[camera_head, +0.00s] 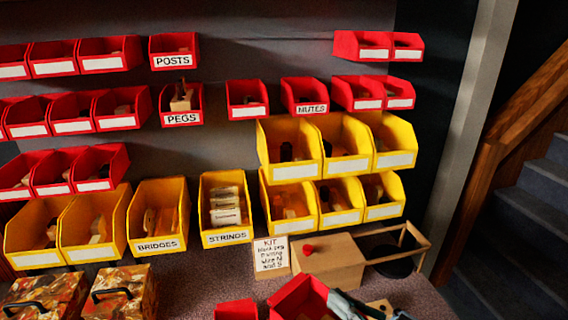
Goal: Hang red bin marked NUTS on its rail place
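A small red bin (303,90) with a white label that appears to read NUTS sits in the second row on the dark back panel, right of a red bin (247,99) with a blank label. A larger-looking red bin (298,296) is low at the front edge, tilted, and no label of it shows. My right gripper (345,304) is at the bottom edge beside this front bin, partly cut off; whether its fingers grip the bin's wall cannot be told. My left gripper is not in view.
Another red bin (236,310) lies at the bottom edge. Yellow bins (290,163) fill the panel below the red rows.

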